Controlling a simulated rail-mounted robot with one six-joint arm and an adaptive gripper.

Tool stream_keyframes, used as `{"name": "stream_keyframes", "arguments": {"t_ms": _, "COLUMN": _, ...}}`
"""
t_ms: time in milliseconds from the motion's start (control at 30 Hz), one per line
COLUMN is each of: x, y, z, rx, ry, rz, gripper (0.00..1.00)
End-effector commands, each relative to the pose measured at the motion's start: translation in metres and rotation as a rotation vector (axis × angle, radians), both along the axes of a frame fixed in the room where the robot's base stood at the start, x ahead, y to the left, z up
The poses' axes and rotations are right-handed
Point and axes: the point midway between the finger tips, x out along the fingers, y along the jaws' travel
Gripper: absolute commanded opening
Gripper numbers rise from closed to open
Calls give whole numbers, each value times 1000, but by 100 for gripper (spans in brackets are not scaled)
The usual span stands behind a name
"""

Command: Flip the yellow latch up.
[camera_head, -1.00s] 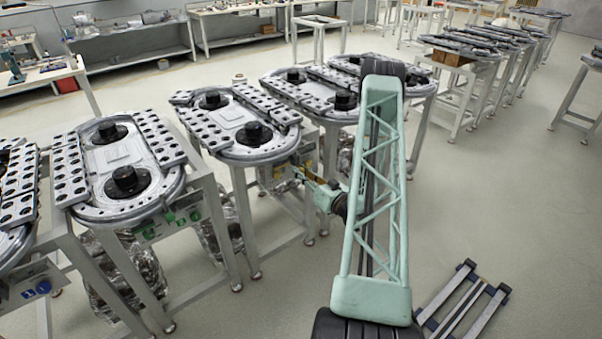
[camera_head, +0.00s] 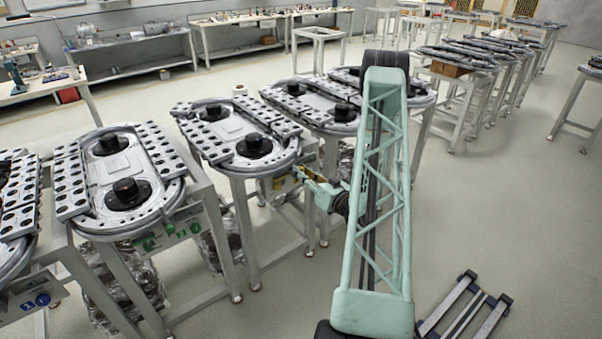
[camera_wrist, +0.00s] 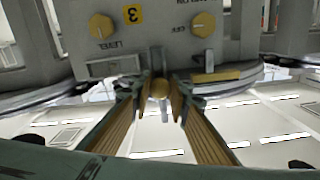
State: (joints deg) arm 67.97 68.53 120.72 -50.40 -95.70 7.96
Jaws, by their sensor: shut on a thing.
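A grey control panel (camera_wrist: 150,35) shows upside down in the wrist view, with a yellow tag marked 3 (camera_wrist: 132,14) and two yellow knobs (camera_wrist: 102,26). In the head view my gripper (camera_head: 303,175) is at the front panel of a ring-track table, and the latch is too small to make out there.
A yellow bar (camera_wrist: 215,76) and a grey slot (camera_wrist: 115,67) sit on the panel beside my fingers. Ring-track tables (camera_head: 125,185) stand to the left, with workbenches (camera_head: 110,50) behind.

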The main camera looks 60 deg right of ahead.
Motion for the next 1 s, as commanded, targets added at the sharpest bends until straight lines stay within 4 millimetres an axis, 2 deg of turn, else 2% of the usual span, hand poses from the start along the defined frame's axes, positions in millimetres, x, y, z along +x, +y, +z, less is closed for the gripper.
{"name": "stream_keyframes", "arguments": {"t_ms": 33, "x": 1, "y": -1, "z": 5, "rx": -5, "ry": -7, "rz": 1, "gripper": 0}}
{"name": "stream_keyframes", "arguments": {"t_ms": 67, "x": 1, "y": -1, "z": 6, "rx": -6, "ry": -7, "rz": 1, "gripper": 19}}
{"name": "stream_keyframes", "arguments": {"t_ms": 200, "x": 1, "y": -1, "z": 5, "rx": -5, "ry": -6, "rz": 0, "gripper": 31}}
{"name": "stream_keyframes", "arguments": {"t_ms": 667, "x": -3, "y": 0, "z": 3, "rx": -2, "ry": -3, "rz": -1, "gripper": 31}}
{"name": "stream_keyframes", "arguments": {"t_ms": 1000, "x": -29, "y": 8, "z": 2, "rx": -2, "ry": -3, "rz": -2, "gripper": 31}}
